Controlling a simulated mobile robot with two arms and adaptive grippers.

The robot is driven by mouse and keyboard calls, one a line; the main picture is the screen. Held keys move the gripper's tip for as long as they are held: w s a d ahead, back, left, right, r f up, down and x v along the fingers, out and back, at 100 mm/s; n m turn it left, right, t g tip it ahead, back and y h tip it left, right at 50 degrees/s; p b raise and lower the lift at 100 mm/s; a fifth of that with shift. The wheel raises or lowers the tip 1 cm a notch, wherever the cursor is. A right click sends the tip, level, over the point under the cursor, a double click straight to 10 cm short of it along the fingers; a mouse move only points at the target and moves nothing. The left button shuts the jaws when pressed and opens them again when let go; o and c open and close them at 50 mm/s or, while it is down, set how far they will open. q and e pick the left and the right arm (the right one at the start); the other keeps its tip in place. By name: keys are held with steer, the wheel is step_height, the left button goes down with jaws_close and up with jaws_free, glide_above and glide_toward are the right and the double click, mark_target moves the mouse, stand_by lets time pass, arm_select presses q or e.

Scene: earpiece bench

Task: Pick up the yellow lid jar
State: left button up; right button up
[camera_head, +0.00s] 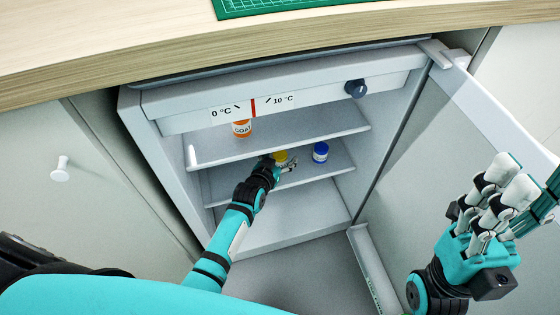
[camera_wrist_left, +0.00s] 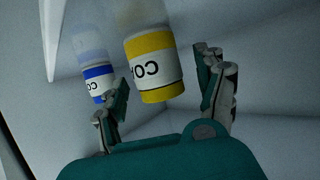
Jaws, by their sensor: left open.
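The yellow lid jar (camera_head: 281,156) stands on the lower shelf inside the open fridge, partly hidden by my left gripper (camera_head: 279,166). In the left wrist view, the yellow jar (camera_wrist_left: 151,68), with a white label, is between the two spread fingers of my left gripper (camera_wrist_left: 164,72). The gripper is open, with a visible gap on the right finger's side; I cannot tell whether the left finger touches the jar. My right gripper (camera_head: 497,195) is raised at the right, in front of the fridge door, and looks empty; its finger opening is unclear.
A blue jar (camera_head: 320,152) stands right of the yellow one on the same shelf; it also shows close behind the left finger in the wrist view (camera_wrist_left: 94,75). An orange jar (camera_head: 242,128) stands on the upper shelf (camera_head: 300,137). The fridge door (camera_head: 440,140) is open at right.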

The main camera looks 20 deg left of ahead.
arm_select(q)
steer(key=c, duration=1.4)
